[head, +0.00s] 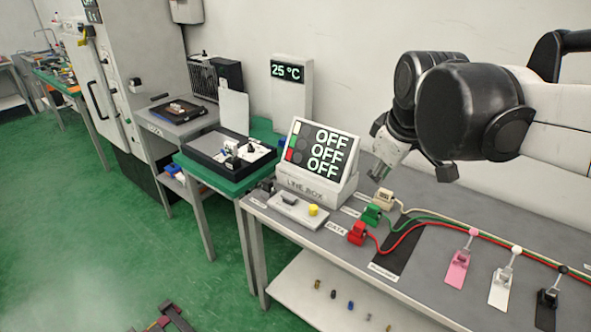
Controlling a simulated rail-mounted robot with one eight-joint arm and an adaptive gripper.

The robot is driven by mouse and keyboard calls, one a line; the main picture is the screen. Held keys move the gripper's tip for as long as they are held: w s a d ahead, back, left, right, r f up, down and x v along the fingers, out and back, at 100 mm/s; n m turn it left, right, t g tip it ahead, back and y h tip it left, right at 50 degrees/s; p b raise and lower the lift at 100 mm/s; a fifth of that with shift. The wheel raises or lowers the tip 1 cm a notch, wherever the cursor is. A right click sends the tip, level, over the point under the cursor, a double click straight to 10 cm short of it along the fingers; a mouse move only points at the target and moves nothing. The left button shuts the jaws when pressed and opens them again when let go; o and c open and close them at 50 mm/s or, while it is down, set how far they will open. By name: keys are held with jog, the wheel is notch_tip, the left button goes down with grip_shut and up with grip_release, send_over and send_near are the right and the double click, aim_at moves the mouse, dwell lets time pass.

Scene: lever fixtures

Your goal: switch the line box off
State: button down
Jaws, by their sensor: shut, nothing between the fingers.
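The white line box (305,185) stands on the grey bench, labelled "LINE BOX" on its front. Its tilted screen (318,150) reads OFF on three rows, with a white block at the top left and a red one lower. In front of it lies a pale plate (287,206) with a dark grey part (290,199) and a yellow button (313,210). My gripper (378,175) is shut and empty, pointing down just right of the line box, near the cream plug. It looks apart from the box; its exact height above the bench is hard to tell.
Cream (383,198), green (372,214) and red (357,233) plugs with cables sit right of the plate. Pink (458,268), white (500,288) and black (546,308) lever fixtures stand further right. A 25 °C display (291,90) is behind. The green floor at left is mostly clear.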

jog(key=w+a+n+g, duration=0.1)
jog(key=w+a+n, duration=0.3)
jog(key=w, duration=0.5)
jog(key=n+g+b, duration=0.1)
jog(key=n+g, duration=0.3)
jog(key=n, duration=1.2)
send_over(295, 199)
notch_tip(295, 199, down, 16)
jog(key=shift+a, duration=0.1)
jog(key=shift+f, duration=0.15)
notch_tip(295, 199, down, 14)
jog(key=shift+r, duration=0.1)
